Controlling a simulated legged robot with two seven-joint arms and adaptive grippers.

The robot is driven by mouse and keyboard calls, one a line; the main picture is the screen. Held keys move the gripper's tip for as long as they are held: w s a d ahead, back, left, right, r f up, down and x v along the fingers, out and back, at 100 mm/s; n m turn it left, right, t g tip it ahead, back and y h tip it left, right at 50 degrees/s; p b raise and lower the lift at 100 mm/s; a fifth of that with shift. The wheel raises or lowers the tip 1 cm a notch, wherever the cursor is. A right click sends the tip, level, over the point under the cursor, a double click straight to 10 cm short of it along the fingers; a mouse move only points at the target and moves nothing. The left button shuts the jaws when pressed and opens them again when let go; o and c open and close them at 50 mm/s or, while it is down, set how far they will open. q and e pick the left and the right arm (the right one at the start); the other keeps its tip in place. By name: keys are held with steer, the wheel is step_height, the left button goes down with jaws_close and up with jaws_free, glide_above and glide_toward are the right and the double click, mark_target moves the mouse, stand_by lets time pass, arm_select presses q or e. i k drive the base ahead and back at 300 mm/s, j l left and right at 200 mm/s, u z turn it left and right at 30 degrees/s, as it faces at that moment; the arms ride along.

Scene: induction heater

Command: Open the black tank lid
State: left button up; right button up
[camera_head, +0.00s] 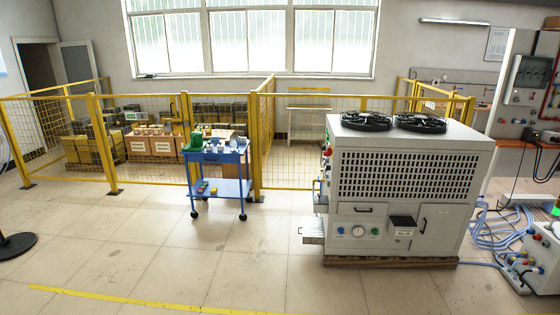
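A large white machine (408,175) stands on a wooden pallet at the right of the middle. A small black lid (403,221) sits on the machine's lower front, above a small white label (404,232). The lid looks flat and closed, but it is too small to be sure. Neither of my grippers is in view.
A blue cart (220,178) with small items stands left of the machine. A yellow mesh fence (140,150) runs behind, with boxes beyond it. Hoses (490,235) and a smaller white unit (540,255) lie to the right. The tiled floor in front is clear.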

mark_target(320, 198)
steer(key=i+z, duration=0.1)
steer(key=i, duration=2.1)
